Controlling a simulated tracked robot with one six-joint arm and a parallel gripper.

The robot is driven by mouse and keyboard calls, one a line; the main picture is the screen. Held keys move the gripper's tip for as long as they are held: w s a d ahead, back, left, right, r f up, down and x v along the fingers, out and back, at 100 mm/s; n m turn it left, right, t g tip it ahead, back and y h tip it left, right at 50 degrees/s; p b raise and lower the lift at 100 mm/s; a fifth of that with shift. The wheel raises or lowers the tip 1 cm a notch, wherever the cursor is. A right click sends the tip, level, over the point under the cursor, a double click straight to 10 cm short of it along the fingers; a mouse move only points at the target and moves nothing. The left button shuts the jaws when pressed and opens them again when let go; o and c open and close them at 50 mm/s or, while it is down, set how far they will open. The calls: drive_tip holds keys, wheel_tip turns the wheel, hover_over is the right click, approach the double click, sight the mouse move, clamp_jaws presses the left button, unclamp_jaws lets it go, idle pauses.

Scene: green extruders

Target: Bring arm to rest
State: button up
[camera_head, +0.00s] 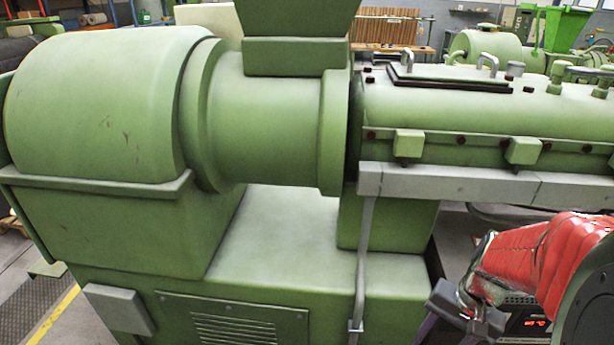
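My arm, in a red ribbed cover, reaches in at the lower right of the head view. My gripper (466,311) is at its left end, low in the picture, with dark grey blocks on it. Its fingertips are not clearly seen, so I cannot tell whether it is open or shut. I see no object held in it. The gripper shows in front of and to the right of the green extruder's base (290,235).
The large green extruder fills most of the view, with its barrel (480,115) running to the right above my arm. A grey vertical pipe (362,260) stands left of the gripper. A box with a red-lit display (537,322) is partly hidden behind my arm.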

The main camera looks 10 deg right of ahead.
drive_tip(key=a+r+n+t+h, duration=0.2)
drive_tip(key=a+r+n+t, duration=0.3)
drive_tip(key=a+r, duration=0.9)
drive_tip(key=r+n, duration=0.1)
drive_tip(key=n, duration=0.2)
drive_tip(key=shift+s+a+r+n+t, duration=0.2)
drive_tip(key=shift+a+r+n+t, duration=0.1)
drive_tip(key=shift+a+r, duration=0.05)
drive_tip(key=shift+c, duration=0.4)
